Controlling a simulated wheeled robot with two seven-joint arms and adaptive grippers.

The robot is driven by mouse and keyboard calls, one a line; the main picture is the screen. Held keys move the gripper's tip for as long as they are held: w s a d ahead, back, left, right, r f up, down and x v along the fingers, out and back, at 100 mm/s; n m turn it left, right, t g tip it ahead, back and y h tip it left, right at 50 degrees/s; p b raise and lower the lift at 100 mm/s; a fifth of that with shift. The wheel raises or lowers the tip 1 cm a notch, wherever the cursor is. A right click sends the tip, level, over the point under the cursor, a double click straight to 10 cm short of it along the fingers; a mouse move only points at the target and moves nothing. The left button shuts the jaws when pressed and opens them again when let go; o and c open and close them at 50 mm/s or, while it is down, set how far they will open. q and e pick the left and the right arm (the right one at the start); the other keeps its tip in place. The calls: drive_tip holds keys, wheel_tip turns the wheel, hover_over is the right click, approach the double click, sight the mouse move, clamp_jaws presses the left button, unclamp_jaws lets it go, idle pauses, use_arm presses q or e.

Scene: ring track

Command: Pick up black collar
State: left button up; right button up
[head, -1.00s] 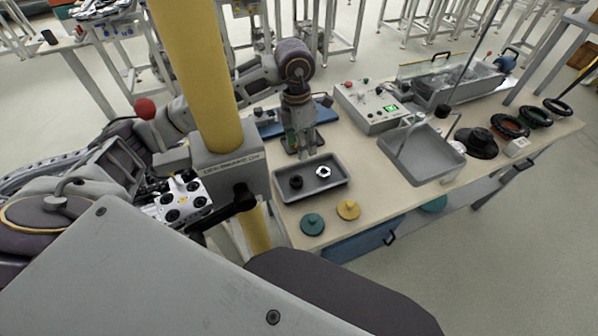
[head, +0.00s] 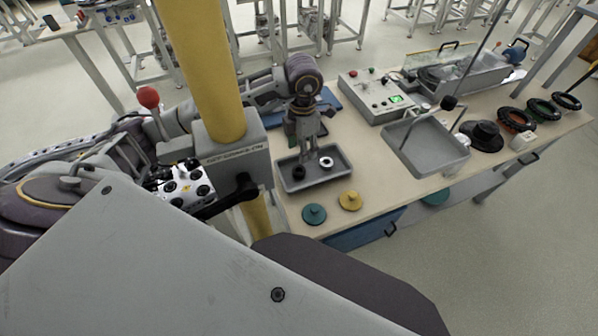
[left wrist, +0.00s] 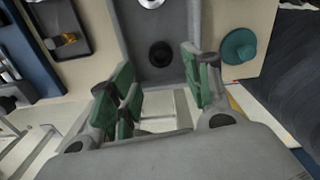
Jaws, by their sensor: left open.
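The black collar (head: 299,172) lies in the left part of a shallow grey tray (head: 343,173) on the bench. It also shows in the left wrist view (left wrist: 160,54), flat on the tray floor. A white-silver ring (head: 326,162) lies to its right in the same tray. My left gripper (head: 308,154) points down over the tray, close above the collar. In the left wrist view its green-padded fingers (left wrist: 157,74) are spread wide and empty, with the collar between and beyond the tips. My right gripper is not seen.
A teal knobbed disc (head: 314,214) and a yellow one (head: 349,201) sit in front of the tray. A control box (head: 372,92) and a larger grey tray (head: 425,165) stand to the right. A yellow column (head: 203,70) rises left of the bench.

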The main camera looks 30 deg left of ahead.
use_arm(q)
hover_over(299, 170)
drive_tip(key=shift+w+d+f, duration=0.15)
drive_tip(key=shift+f, duration=1.05)
drive_tip(key=shift+w+d+f, duration=0.1)
drive_tip(key=shift+d+f, duration=0.05)
drive_tip(key=shift+f, duration=1.05)
drive_tip(key=shift+f, duration=0.1)
drive_tip(key=shift+s+a+f+p, duration=0.15)
drive_tip(key=shift+f+p, duration=0.1)
drive_tip(key=shift+f, duration=0.6)
drive_tip(key=shift+s+a+f+p, duration=0.15)
drive_tip(key=shift+f+p, duration=0.1)
drive_tip(key=shift+f, duration=1.4)
drive_tip(key=c, duration=0.9)
